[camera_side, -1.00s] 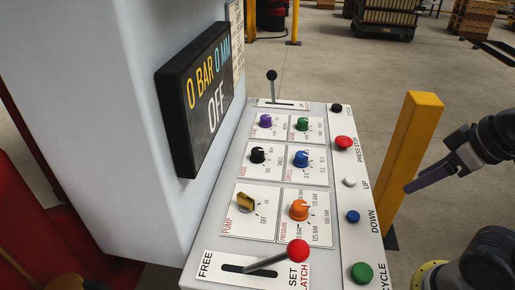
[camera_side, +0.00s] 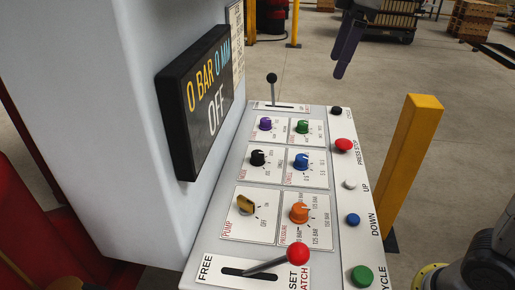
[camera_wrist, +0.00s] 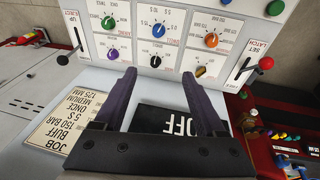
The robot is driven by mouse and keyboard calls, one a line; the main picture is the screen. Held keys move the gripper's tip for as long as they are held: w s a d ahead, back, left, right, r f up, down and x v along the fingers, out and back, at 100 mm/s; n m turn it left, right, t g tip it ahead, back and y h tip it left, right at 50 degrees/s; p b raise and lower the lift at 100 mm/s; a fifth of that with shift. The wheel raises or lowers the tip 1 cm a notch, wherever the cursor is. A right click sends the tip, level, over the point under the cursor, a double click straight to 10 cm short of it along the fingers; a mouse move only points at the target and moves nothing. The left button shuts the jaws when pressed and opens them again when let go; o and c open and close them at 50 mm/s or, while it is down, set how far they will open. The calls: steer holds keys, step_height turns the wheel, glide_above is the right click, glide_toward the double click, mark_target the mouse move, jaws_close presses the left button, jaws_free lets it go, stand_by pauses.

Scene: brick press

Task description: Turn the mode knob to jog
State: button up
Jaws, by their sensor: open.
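The mode knob (camera_side: 257,157) is black and sits on a white plate marked MODE, in the left column of the sloped panel, between the purple and yellow knobs. In the wrist view the black knob (camera_wrist: 155,61) shows between and beyond my fingertips, with its plate partly seen; its exact setting is too small to read. My gripper (camera_side: 340,74) is high above the far right of the panel in the side view, fingers pointing down, touching nothing. In the wrist view my gripper (camera_wrist: 159,75) has its two dark fingers wide apart with nothing between them.
Purple (camera_side: 265,124), green (camera_side: 302,126), blue (camera_side: 300,161), orange (camera_side: 299,213) and yellow (camera_side: 246,204) knobs surround it. A red-topped lever (camera_side: 297,252) and a black-topped lever (camera_side: 272,78) stick up. A display (camera_side: 195,100) reading OFF overhangs the left. A yellow post (camera_side: 411,165) stands right.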

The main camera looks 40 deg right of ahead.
steer(key=w+a+f+n+g, duration=0.1)
steer(key=w+a+f, duration=0.15)
steer(key=w, duration=0.35)
steer(key=w+a+f+n+g, duration=0.1)
steer(key=w+a+f, duration=0.15)
steer(key=w, duration=0.35)
glide_above(258, 152)
step_height(258, 152, down, 9)
steer(key=shift+g, duration=0.4)
step_height(258, 152, down, 13)
steer(key=shift+a+f, duration=0.1)
jaws_close()
